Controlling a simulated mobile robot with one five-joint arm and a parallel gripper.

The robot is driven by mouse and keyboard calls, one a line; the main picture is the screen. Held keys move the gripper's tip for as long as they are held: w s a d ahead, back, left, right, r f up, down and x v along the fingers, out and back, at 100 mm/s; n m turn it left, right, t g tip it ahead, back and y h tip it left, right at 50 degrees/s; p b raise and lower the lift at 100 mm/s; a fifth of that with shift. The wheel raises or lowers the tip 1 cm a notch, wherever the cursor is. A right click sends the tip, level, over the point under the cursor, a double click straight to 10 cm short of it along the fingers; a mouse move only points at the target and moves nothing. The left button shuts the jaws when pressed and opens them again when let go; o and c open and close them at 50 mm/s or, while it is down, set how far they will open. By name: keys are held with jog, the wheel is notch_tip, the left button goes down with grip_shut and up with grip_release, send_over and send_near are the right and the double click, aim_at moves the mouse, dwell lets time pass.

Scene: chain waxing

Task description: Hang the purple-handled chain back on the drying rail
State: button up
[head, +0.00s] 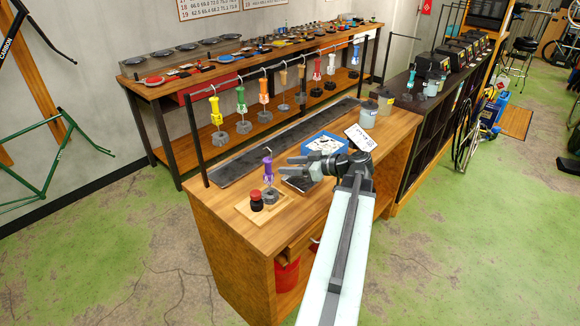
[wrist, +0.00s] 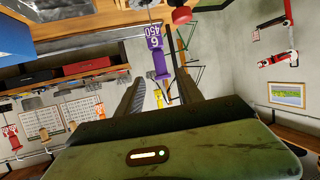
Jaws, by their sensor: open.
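The purple-handled chain (head: 268,172) stands upright at the front of the wooden bench, with a hook on top and a dark grey coil of chain at its foot. In the wrist view its purple handle (wrist: 155,52), marked 6 and 450, shows between and beyond my fingers. My gripper (head: 292,168) is open, just right of the handle in the head view, with nothing held. I cannot tell whether a finger touches the handle. The drying rail (head: 248,74) runs along the bench's back on dark posts, with several coloured-handled chains hanging from it.
A wooden board (head: 246,211) with a red-topped dark jar (head: 256,201) lies beside the purple chain. A blue tray (head: 312,148), a grey tin (head: 368,114) and a white tag (head: 360,138) are farther back. A dark strip (head: 240,165) lies beneath the rail.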

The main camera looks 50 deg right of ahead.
aim_at(268, 159)
jog(key=b+x, duration=0.3)
jog(key=x, duration=0.6)
jog(key=shift+w+f, duration=0.1)
grip_shut()
dwell(1.2)
notch_tip(268, 159, up, 6)
jog(key=p, duration=0.6)
